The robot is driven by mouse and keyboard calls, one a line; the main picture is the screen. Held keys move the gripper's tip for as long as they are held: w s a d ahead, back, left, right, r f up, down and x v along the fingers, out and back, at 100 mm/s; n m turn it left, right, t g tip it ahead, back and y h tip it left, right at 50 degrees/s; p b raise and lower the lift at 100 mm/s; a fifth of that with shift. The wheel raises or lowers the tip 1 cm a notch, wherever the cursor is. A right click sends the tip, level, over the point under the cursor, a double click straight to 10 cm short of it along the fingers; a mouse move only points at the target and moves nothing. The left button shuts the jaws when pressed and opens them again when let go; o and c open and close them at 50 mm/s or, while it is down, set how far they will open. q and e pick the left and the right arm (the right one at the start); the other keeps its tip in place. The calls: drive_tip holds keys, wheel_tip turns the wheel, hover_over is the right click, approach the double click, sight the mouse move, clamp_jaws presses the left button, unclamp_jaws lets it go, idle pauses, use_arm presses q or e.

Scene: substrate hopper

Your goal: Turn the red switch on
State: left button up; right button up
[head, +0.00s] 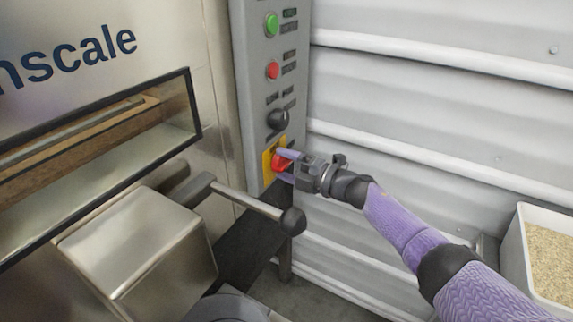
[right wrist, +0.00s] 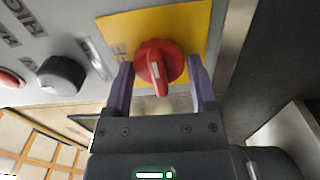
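The red switch (head: 281,161) is a rotary knob on a yellow plate (head: 267,165) low on the grey control panel (head: 254,100). In the right wrist view the red switch (right wrist: 158,65) shows a white mark on its handle, on the yellow plate (right wrist: 190,22). My right gripper (head: 286,165) is at the switch. In the right wrist view the fingers of my right gripper (right wrist: 160,80) stand apart on either side of the knob, with gaps visible between them and it. My left gripper is not in view.
Above the switch are a black knob (head: 278,120), a red button (head: 273,71) and a green button (head: 271,25). A metal lever with a black ball end (head: 292,221) sticks out below the panel. A white bin of grain-like material (head: 520,262) stands at the right.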

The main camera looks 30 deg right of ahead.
drive_tip(key=shift+o, duration=1.4)
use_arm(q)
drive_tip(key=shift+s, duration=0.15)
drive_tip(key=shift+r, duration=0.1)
use_arm(e)
drive_tip(key=shift+s+d+r+p, duration=0.1)
drive_tip(key=shift+s+d+p, duration=0.1)
drive_tip(key=shift+s+p, duration=0.1)
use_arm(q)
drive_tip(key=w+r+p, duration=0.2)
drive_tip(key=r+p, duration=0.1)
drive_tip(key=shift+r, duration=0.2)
use_arm(e)
drive_tip(key=v, duration=0.9)
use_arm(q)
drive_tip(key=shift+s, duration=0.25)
use_arm(e)
drive_tip(key=shift+s, duration=0.1)
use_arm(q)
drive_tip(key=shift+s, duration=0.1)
